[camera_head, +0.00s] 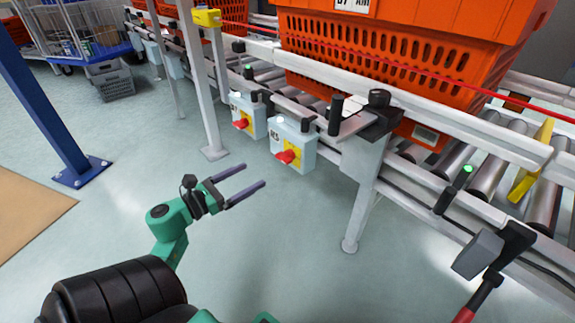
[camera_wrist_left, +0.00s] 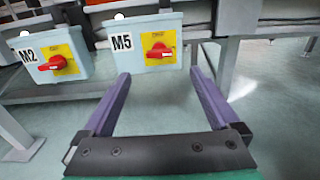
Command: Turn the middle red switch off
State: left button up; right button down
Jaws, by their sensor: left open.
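A light blue switch box marked M5 (camera_head: 293,139) hangs under the conveyor rail. Its red switch (camera_head: 287,156) sits on a yellow plate; in the left wrist view this red switch (camera_wrist_left: 158,50) lies roughly horizontal. A second box (camera_head: 247,117), to its left, has a red switch (camera_head: 241,123); the left wrist view shows it marked M2 with its red switch (camera_wrist_left: 54,63) slightly tilted. My left gripper (camera_head: 254,175) is open and empty, in front of and apart from the M5 box. In the left wrist view, its fingers point towards M5. My right gripper is not in view.
Large orange totes (camera_head: 395,60) stand on the roller conveyor (camera_head: 490,160). Conveyor legs (camera_head: 365,190) and a grey post (camera_head: 205,85) flank the boxes. A blue post (camera_head: 40,110) stands at left. A grey-and-black thing with a red handle (camera_head: 467,312) is at right. Floor before the boxes is clear.

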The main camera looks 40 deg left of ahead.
aim_at(280, 160)
pick_arm(q)
jog(key=w+b, duration=0.1)
jog(key=w, duration=0.2)
jog(key=w+d+b, duration=0.1)
jog(key=w, duration=0.2)
jog(key=w+b, duration=0.1)
jog(key=w, duration=0.3)
jog(key=shift+d+f, duration=0.15)
jog(key=shift+d, duration=0.25)
jog(key=shift+w, duration=0.5)
jog(key=c, duration=1.4)
